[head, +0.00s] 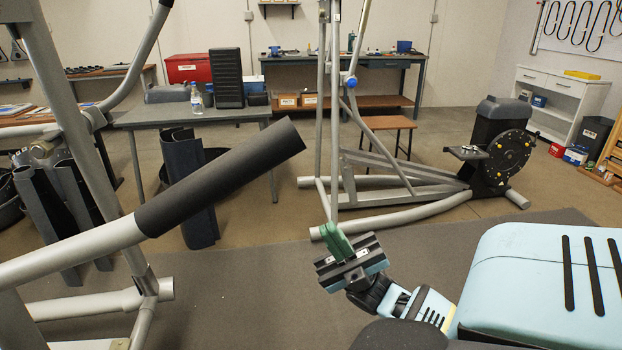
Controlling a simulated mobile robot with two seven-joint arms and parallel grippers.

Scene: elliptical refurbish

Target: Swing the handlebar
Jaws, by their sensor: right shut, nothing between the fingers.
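The handlebar (218,182) is a grey metal tube with a dark foam grip at its end. It reaches in from the left edge and slants up toward the picture's middle. It belongs to the grey machine frame (78,145) on the left. My right gripper (333,235) is right of and below the end of the grip, apart from it. Its green fingers are shut with nothing visible between them. My left gripper is not in view.
A second elliptical machine with a black flywheel (510,157) stands behind my right gripper. A grey table (230,112) holds a bottle (197,98) and dark parts. Dark curved covers (190,185) stand on the floor behind the handlebar. The dark mat (260,285) has free room.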

